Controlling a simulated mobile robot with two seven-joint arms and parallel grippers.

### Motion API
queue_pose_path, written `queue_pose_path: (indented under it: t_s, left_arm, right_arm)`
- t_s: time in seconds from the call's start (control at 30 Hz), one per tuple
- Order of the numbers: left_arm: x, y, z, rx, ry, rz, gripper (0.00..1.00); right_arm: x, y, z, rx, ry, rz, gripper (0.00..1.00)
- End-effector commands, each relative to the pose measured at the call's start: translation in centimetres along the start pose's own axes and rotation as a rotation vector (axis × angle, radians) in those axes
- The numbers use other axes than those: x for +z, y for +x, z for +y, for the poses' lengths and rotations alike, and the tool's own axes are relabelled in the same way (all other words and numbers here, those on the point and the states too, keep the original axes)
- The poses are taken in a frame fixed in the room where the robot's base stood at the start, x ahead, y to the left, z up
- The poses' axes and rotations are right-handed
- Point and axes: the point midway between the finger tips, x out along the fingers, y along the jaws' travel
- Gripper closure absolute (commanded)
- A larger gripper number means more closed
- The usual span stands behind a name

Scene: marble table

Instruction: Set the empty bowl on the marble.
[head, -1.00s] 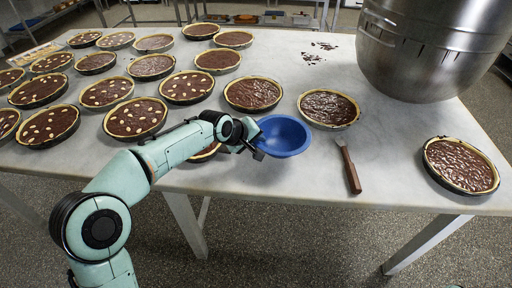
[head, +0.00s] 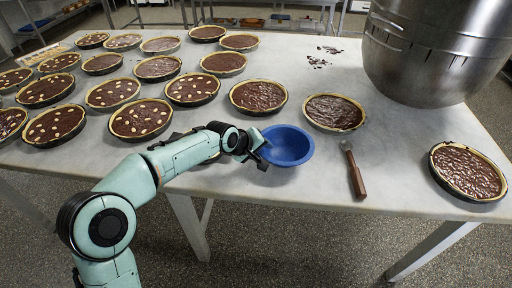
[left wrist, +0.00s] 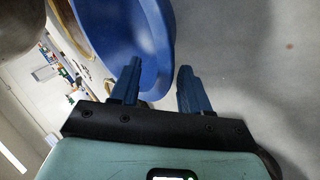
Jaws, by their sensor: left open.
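The empty blue bowl (head: 287,147) sits upright on the marble table (head: 290,182), near its front edge. Its inside is bare. My left gripper (head: 259,150) is at the bowl's left side. In the left wrist view the blue bowl (left wrist: 125,30) fills the upper left. The fingers of my left gripper (left wrist: 160,68) are apart there, one in front of the bowl and one just past its edge, with the rim between them. I cannot tell whether a finger touches it. My right gripper is not in view.
Several chocolate tarts (head: 258,96) cover the left and middle. A brown-handled spatula (head: 356,178) lies right of the bowl. One tart (head: 467,171) stands at the right edge. A large steel mixing bowl (head: 425,55) stands behind. Marble between spatula and right tart is clear.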

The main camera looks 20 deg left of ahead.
Motion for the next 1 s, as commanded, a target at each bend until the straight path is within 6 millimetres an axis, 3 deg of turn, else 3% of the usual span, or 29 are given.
queue_pose_path:
  t_s: [0.6, 1.0]
  left_arm:
    - [-0.1, -10.9, 0.0, -0.001, 0.001, 0.004, 0.54]
    - [0.0, -12.0, 0.0, 0.000, 0.000, 0.000, 0.54]
  right_arm:
    - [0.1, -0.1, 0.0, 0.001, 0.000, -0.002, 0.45]
    - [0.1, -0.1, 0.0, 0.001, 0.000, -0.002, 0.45]
